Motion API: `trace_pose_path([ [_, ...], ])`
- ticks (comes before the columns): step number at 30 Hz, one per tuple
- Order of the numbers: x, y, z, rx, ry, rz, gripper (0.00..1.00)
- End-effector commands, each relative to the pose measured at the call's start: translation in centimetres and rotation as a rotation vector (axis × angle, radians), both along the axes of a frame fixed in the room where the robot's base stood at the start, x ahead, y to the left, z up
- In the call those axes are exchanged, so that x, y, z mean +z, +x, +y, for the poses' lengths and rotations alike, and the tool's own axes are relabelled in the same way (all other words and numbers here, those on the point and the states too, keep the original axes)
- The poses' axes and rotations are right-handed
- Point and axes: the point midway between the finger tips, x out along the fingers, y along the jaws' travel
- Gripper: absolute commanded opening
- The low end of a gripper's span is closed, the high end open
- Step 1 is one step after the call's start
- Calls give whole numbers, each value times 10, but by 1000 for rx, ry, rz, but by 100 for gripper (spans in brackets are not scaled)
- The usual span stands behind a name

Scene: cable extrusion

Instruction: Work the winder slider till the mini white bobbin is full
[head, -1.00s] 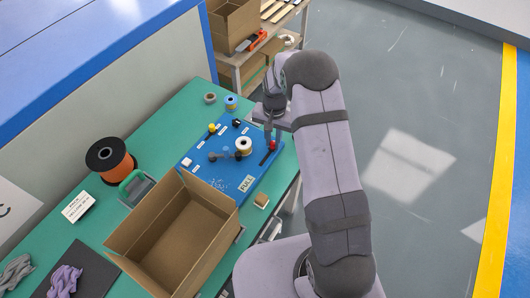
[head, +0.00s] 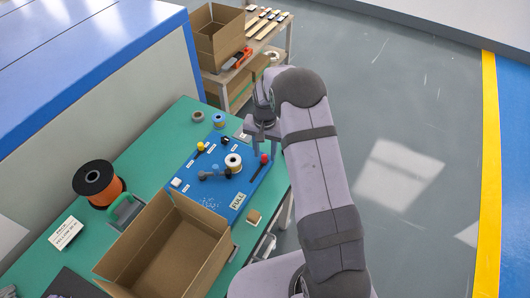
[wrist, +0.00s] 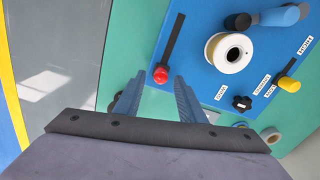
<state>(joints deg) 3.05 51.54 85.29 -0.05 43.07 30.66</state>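The blue winder panel (head: 205,185) lies on the green bench. The slider's red knob (head: 264,157) sits at the far end of its black slot, and also shows in the wrist view (wrist: 160,73). The mini white bobbin (head: 233,162) stands on the panel left of the slot. In the wrist view the bobbin (wrist: 229,53) has a white flange and a pale yellowish body; I cannot tell how full it is. My gripper (wrist: 155,90) is open and empty, its fingers apart, with the red knob just past the gap between the tips. In the head view my gripper (head: 262,139) is above the knob.
An open cardboard box (head: 165,245) stands nearby. An orange spool (head: 105,190) is at left.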

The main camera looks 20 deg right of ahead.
Motion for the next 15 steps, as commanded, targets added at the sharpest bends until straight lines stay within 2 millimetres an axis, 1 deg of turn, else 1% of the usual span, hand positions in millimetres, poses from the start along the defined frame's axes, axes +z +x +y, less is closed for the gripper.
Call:
trace_pose_path([
  [5, 19, 1, 0, 0, 0, -4, 36],
  [12, 52, 1, -1, 0, -1, -5, 36],
  [15, 61, 1, -1, 0, -1, -4, 36],
])
